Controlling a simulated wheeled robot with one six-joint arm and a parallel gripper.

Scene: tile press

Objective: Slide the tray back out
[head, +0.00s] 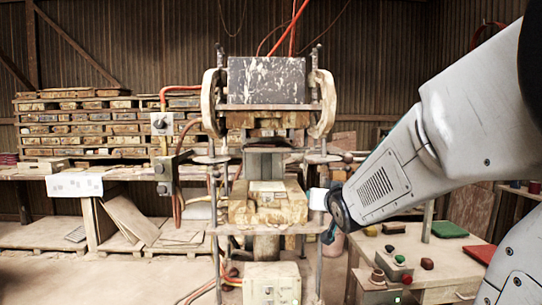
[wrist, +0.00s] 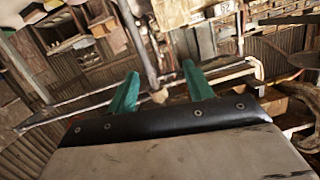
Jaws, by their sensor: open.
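The press (head: 267,82) stands in the middle of the head view, with its upper block raised. Below, a worn yellowish block (head: 240,212) carries a pale flat square piece (head: 267,186); I cannot tell for sure which part is the tray. My gripper (head: 330,232) is just right of the lower block, partly hidden by my wrist. In the wrist view my gripper (wrist: 161,84) has its two green fingers well apart. A thin rod with a small brownish knob (wrist: 159,96) shows between the fingers; nothing is visibly held.
Upright metal rods (head: 318,260) flank the lower block, close to my gripper. Stacked shelves (head: 85,125) stand at left.

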